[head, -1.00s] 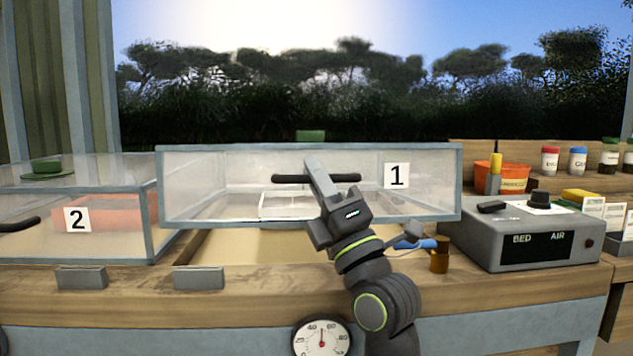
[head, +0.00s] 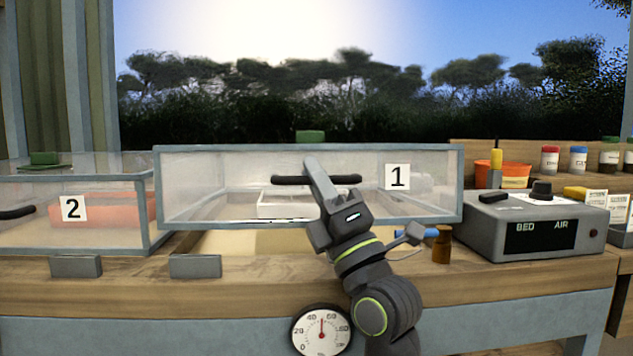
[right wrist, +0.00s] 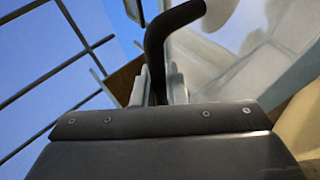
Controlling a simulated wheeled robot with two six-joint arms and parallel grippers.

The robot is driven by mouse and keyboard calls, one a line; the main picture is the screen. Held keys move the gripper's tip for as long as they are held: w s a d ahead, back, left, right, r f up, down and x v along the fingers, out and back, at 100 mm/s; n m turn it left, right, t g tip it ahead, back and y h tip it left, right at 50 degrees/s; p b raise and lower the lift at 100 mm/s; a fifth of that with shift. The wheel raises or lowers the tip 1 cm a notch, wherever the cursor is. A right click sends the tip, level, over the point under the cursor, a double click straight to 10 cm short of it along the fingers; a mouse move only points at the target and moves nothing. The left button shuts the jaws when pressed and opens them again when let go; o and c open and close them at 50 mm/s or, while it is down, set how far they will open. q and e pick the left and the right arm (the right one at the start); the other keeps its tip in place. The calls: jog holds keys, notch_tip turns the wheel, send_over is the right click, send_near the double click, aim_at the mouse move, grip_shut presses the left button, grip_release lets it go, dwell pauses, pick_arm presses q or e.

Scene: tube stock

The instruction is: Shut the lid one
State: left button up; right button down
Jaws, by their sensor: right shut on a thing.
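The lid labelled 1 (head: 430,187) is a clear, grey-framed panel in the middle of the head view. It is raised, with its lower edge above the bench and a gap beneath it. My right gripper (head: 316,178) is shut on the lid's black handle (head: 290,180). In the right wrist view the handle (right wrist: 158,50) passes between the two fingers (right wrist: 157,85). A white tray (head: 285,203) shows through the lid. My left gripper is not in view.
Lid 2 (head: 110,211) is down at the left. Two grey blocks (head: 76,266) (head: 195,266) sit on the bench front. A dial (head: 321,329) is below.

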jog(key=shift+f, duration=0.1)
dwell(0.5)
jog(key=c, duration=1.7)
grip_release()
